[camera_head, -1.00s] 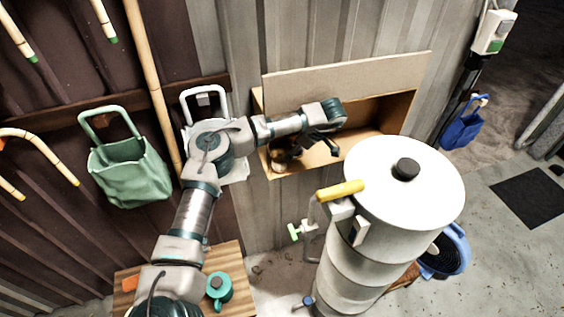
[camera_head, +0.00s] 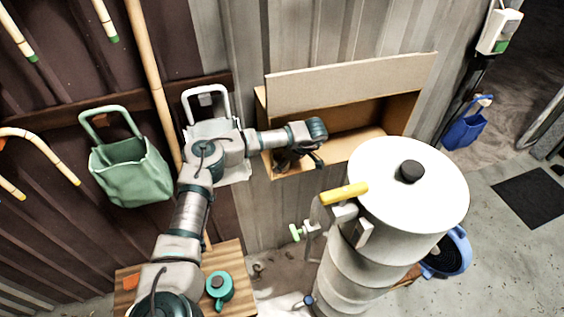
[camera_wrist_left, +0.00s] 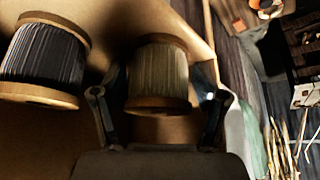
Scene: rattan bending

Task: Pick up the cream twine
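The cream twine is a spool with wooden end discs (camera_wrist_left: 160,75), in the middle of the left wrist view. My left gripper (camera_wrist_left: 160,105) is open, with one finger on each side of this spool. Gaps show between the spool and the lower fingers; contact further up is too dark to tell. A second spool with dark grey twine (camera_wrist_left: 45,60) stands to its left. In the head view my left gripper (camera_head: 300,160) is at the left part of the wooden wall box (camera_head: 345,157), and the spools are mostly hidden by it. My right gripper is not in view.
A white cylindrical tank (camera_head: 412,190) with a yellow handle (camera_head: 343,193) stands right of the gripper, in front of the box. A green bag (camera_head: 130,172) hangs on the wall at left. A teal pot (camera_head: 219,287) stands on a wooden table (camera_head: 232,257) below.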

